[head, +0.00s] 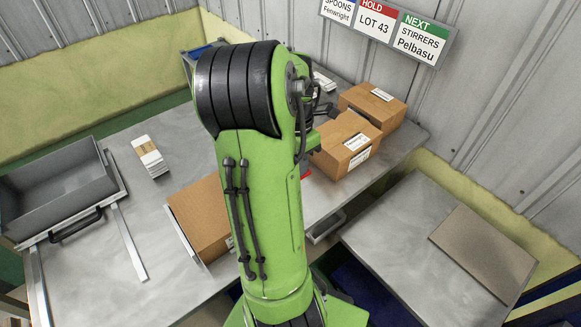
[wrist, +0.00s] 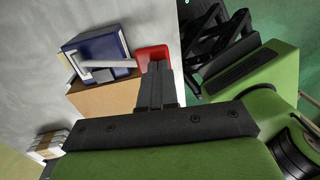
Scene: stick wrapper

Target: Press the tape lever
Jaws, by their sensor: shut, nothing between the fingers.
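In the wrist view, a blue device (wrist: 97,48) with a grey metal arm across it stands beside a cardboard box (wrist: 105,102). A red part (wrist: 151,54) sits at the end of the grey arm; it may be the tape lever, but I cannot be sure. My gripper (wrist: 157,68) is shut and empty. Its black fingertips overlap the red part in this view; I cannot tell whether they touch it. A small bit of red (head: 305,172) shows just right of the arm.
A grey metal tray (head: 55,190) and a banded stack of white packs (head: 149,157) are on the left of the table. Several cardboard boxes (head: 346,143) stand on it, some at the back right. A side table (head: 400,240) holds a flat brown panel (head: 484,252).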

